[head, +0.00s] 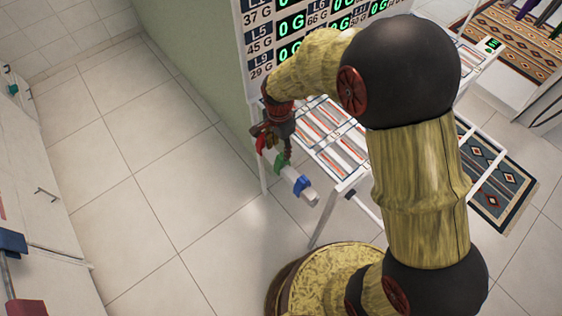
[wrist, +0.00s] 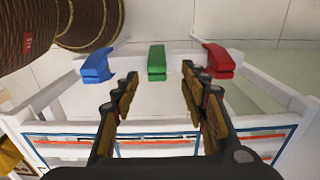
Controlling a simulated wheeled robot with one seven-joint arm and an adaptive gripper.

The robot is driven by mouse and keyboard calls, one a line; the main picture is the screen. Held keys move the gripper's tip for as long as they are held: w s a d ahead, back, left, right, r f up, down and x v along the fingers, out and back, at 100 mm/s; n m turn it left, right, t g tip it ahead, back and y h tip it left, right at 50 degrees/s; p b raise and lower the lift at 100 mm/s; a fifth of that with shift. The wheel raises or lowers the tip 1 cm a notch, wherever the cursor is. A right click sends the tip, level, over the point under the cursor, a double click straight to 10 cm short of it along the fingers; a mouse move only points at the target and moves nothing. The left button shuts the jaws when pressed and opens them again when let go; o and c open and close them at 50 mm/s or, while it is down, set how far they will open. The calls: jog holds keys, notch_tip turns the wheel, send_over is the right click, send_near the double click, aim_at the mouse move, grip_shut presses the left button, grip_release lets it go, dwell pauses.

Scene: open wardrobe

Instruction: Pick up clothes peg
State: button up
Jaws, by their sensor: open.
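Three clothes pegs sit in a row on a white bar at the end of a white rack. In the wrist view the blue peg (wrist: 97,66) is at left, the green peg (wrist: 157,62) in the middle and the red peg (wrist: 217,60) at right. My gripper (wrist: 159,80) is open and empty. Its fingertips point at the bar, with the green peg beyond the gap between them. In the head view my gripper (head: 284,150) is at the bar, near the red peg (head: 261,143) and the green peg (head: 282,161); the blue peg (head: 301,185) is nearer the bar's end.
The white rack (head: 340,188) has striped shelves and stands against a board with green number displays (head: 290,25). My arm covers part of it. Patterned rugs (head: 500,190) lie at right. A white cabinet (head: 35,210) stands at left. The tiled floor between is clear.

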aim_at(281, 157)
jog(key=f+b, duration=0.1)
jog(key=f, duration=0.3)
jog(key=f+b, duration=0.1)
jog(key=f, duration=0.1)
jog(key=shift+s+d+f+b, duration=0.15)
jog(key=shift+d+f+b, duration=0.15)
jog(key=shift+b, duration=0.05)
jog(key=shift+f, duration=0.5)
jog(key=c, duration=0.4)
jog(key=c, duration=0.6)
